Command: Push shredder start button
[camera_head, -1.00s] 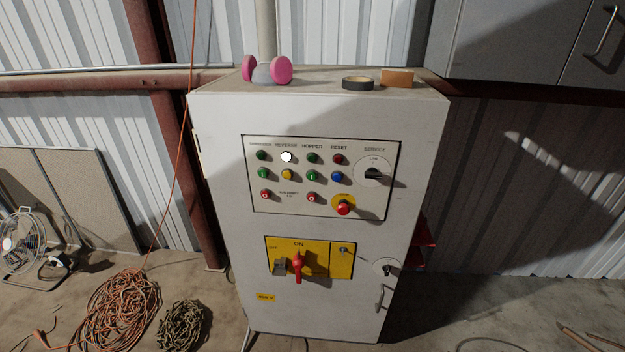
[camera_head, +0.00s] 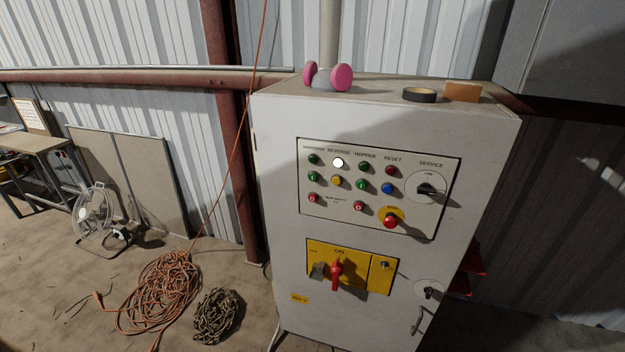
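A white control cabinet (camera_head: 285,230) stands right of centre, with a button panel (camera_head: 330,205) on its upper front. The leftmost column, with a label too small to read surely, has a dark green button (camera_head: 314,159), a green button (camera_head: 313,176) and a red button (camera_head: 313,197). Under REVERSE, a white lamp (camera_head: 338,162) glows above a yellow button (camera_head: 336,181). Under HOPPER are green buttons (camera_head: 361,185). A red emergency knob (camera_head: 390,221) sits on a yellow disc. A red rotary switch (camera_head: 337,271) on a yellow plate points up to ON. Neither gripper is in view.
Pink ear muffs (camera_head: 329,77), black tape (camera_head: 419,95) and an orange block (camera_head: 462,92) lie on the cabinet top. An orange cable coil (camera_head: 165,290), a chain pile (camera_head: 216,315) and a fan (camera_head: 95,215) stand on the floor at left. A workbench (camera_head: 35,145) is at far left.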

